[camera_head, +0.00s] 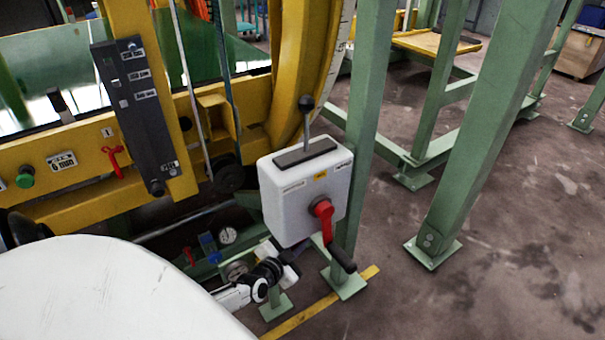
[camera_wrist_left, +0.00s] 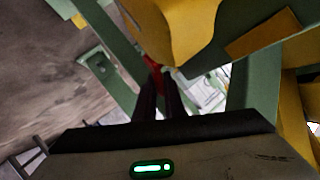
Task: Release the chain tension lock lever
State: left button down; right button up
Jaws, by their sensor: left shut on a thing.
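My left gripper reaches in low behind the white control box (camera_head: 291,205) in the head view, and its fingertips are hidden there. In the left wrist view its two dark fingers (camera_wrist_left: 158,100) are close together, shut on a red piece (camera_wrist_left: 153,72) that looks like a lever; only a little of it shows. Which lever this is cannot be told from the head view. The box carries a black-knobbed lever (camera_head: 306,115) on top and a red rotary handle (camera_head: 323,218) on its front. My right gripper is not in view.
Green posts (camera_head: 368,100) stand right behind the box. A yellow machine frame (camera_head: 185,120) holds a dark panel (camera_head: 134,110) and another red lever (camera_head: 113,160). Gauges (camera_head: 228,236) sit low to the left of the box. The floor (camera_head: 500,270) at right is clear.

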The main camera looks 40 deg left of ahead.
pick_arm(q)
jog(key=c, duration=2.1)
grip_release()
jog(key=shift+s+r, duration=0.15)
jog(key=shift+s, duration=0.05)
jog(key=p+v, duration=0.5)
jog(key=v, duration=0.5)
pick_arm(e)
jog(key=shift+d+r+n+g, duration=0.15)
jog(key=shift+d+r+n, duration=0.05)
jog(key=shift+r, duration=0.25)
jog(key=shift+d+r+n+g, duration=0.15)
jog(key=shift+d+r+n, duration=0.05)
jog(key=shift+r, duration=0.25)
